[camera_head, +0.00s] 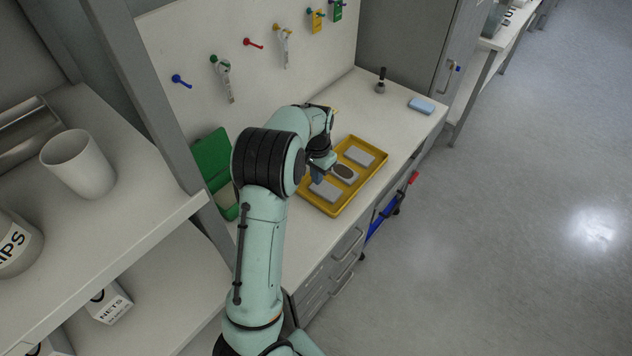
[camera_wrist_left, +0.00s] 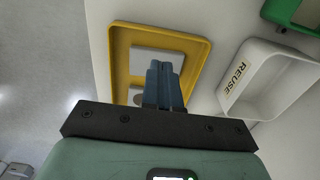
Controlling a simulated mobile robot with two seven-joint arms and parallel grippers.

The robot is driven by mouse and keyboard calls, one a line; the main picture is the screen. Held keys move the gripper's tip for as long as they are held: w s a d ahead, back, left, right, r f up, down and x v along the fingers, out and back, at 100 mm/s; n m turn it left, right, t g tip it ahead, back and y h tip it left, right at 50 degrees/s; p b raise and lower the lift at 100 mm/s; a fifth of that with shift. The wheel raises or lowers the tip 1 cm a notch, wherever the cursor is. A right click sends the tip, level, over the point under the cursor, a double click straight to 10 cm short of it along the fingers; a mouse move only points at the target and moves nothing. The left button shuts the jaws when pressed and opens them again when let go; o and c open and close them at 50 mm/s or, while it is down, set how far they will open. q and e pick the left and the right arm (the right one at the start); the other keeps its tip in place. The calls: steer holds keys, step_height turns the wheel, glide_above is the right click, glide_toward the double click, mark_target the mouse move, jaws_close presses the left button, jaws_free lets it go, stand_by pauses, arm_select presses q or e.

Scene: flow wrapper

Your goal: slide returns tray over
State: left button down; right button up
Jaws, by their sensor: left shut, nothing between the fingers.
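A yellow tray (camera_head: 353,194) lies on the white counter and holds flat grey packs and a roundish grey piece with a dark top. No label on it can be read. My left gripper (camera_head: 318,173) is over the tray's left part, with its jaws shut and empty. In the left wrist view the blue fingers (camera_wrist_left: 163,70) stand together over the tray (camera_wrist_left: 121,50), hiding part of its contents. I cannot tell whether the fingertips touch the tray or its contents. My right gripper is in neither view.
A white REUSE bin (camera_wrist_left: 266,74) and a green bin (camera_wrist_left: 293,14) stand beside the tray. A blue block (camera_head: 421,105) and a dark-handled tool (camera_head: 380,82) are farther back; counter is clear between them and the tray. A shelf with a white cup (camera_head: 77,163) is at left.

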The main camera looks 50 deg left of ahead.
mark_target(317, 195)
arm_select(q)
step_height(317, 195, down, 10)
steer(key=shift+s+r, duration=0.15)
steer(key=shift+r, duration=0.1)
stand_by(0.3)
